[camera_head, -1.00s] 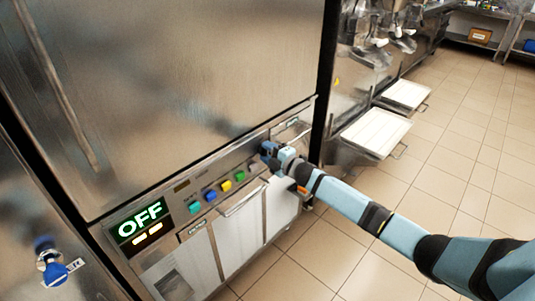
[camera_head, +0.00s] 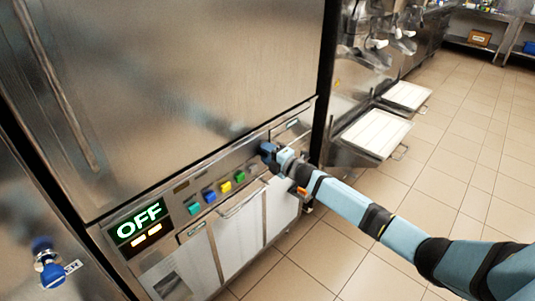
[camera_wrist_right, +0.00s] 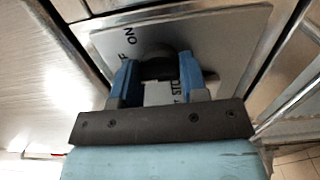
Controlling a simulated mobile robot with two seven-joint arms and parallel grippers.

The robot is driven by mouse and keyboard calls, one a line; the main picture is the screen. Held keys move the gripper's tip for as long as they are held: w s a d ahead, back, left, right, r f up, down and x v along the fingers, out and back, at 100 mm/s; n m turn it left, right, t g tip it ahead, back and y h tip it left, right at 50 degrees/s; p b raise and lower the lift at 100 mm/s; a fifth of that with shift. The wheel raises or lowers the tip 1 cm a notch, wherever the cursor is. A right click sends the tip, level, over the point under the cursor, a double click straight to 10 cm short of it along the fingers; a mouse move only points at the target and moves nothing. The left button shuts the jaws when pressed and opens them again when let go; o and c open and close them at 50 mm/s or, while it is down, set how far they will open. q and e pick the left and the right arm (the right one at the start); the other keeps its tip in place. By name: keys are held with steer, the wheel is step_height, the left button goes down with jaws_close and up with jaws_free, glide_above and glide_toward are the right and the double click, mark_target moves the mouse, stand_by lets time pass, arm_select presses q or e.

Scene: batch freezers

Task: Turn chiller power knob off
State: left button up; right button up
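The chiller's power knob (camera_wrist_right: 158,64) is dark and round. In the right wrist view it sits on a grey plate (camera_wrist_right: 225,45) with the printed word ON and partly hidden lettering. My right gripper (camera_wrist_right: 158,78) has one blue finger on each side of the knob, close against it. In the head view my right gripper (camera_head: 270,152) is at the right end of the chiller's control panel and hides the knob. The panel's display (camera_head: 140,222) reads OFF in bright green-white letters. My left gripper is not in view.
Teal, blue, yellow and green buttons (camera_head: 226,187) line the panel, above a metal handle (camera_head: 242,201). A blue knob (camera_head: 52,270) is on the neighbouring unit at the left. White trays (camera_head: 375,133) jut out at the right. The tiled floor (camera_head: 470,150) is clear.

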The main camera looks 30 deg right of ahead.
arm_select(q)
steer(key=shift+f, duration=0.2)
arm_select(e)
steer(key=o, duration=0.4)
steer(key=shift+c, duration=0.2)
steer(key=shift+s, duration=0.1)
arm_select(q)
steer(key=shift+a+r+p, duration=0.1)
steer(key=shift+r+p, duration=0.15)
steer(key=shift+p, duration=0.3)
arm_select(e)
steer(key=v, duration=1.3)
steer(key=shift+s+d, duration=0.2)
steer(key=shift+s, duration=0.15)
